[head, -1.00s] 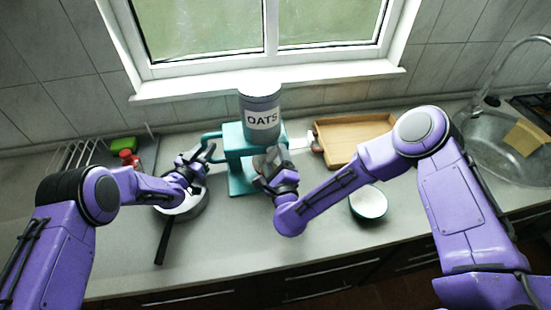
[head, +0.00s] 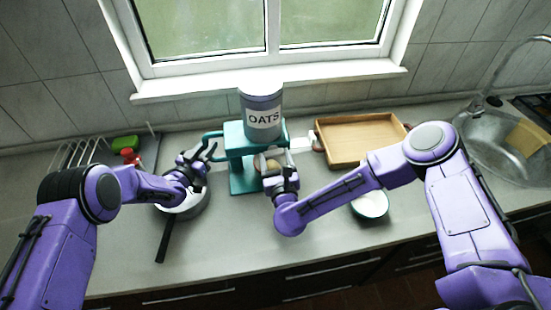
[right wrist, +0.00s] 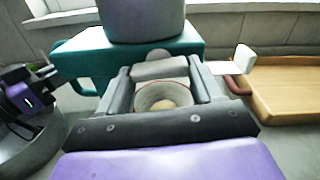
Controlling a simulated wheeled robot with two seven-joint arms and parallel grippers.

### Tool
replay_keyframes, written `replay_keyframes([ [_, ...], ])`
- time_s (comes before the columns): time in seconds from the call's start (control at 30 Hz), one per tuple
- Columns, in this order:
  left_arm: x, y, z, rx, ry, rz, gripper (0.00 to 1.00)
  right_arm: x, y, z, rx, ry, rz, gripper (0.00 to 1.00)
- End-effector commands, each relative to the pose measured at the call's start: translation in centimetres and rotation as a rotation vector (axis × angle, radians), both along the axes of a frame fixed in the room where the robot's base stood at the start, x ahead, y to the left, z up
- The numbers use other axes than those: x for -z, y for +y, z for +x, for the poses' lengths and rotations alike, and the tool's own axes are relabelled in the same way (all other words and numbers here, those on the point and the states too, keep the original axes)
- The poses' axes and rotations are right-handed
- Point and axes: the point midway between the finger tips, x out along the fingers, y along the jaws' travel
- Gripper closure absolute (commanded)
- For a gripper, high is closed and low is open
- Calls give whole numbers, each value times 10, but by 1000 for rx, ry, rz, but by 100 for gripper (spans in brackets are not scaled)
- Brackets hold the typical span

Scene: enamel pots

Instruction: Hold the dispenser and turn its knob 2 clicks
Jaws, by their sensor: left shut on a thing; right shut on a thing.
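The dispenser is a teal stand (head: 240,178) carrying a grey canister (head: 261,100) labelled OATS. It stands upright on the counter below the window. My left gripper (head: 208,153) is shut on the teal handle (head: 212,135) at the stand's left side; the handle also shows in the right wrist view (right wrist: 84,86). My right gripper (head: 279,164) is at the front of the stand, shut on the grey knob (right wrist: 158,68), which lies between the fingers in the right wrist view. My fingers and wrist hide most of the knob in the head view.
A small bowl (right wrist: 162,97) with something tan in it sits under the dispenser. A white and teal bowl (head: 371,204) stands right, near my right forearm. A pan (head: 184,209) is under my left wrist. A wooden tray (head: 358,140) and the sink (head: 505,155) are right.

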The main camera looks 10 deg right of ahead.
Motion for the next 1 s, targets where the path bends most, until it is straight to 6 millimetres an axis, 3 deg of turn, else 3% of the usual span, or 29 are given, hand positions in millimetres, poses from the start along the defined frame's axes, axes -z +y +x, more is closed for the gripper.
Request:
replay_keyframes([
  [0.3, 1, 1, 0, -2, 1, 1, 100, 2, 0, 0, 2, 4, 103, 65],
  [0.8, 1, 1, 0, -2, 1, 1, 100, 2, -1, -1, 2, 4, 119, 65],
  [0.83, 1, 1, 0, -2, 1, 1, 100, 2, -1, -1, 2, 4, 119, 28],
  [0.9, 1, 1, 0, -2, 1, 1, 100, 2, 0, 0, 2, 3, 119, 8],
  [1.0, 0, 1, 0, -1, 1, 1, 100, 1, 0, 0, 2, 2, 119, 8],
])
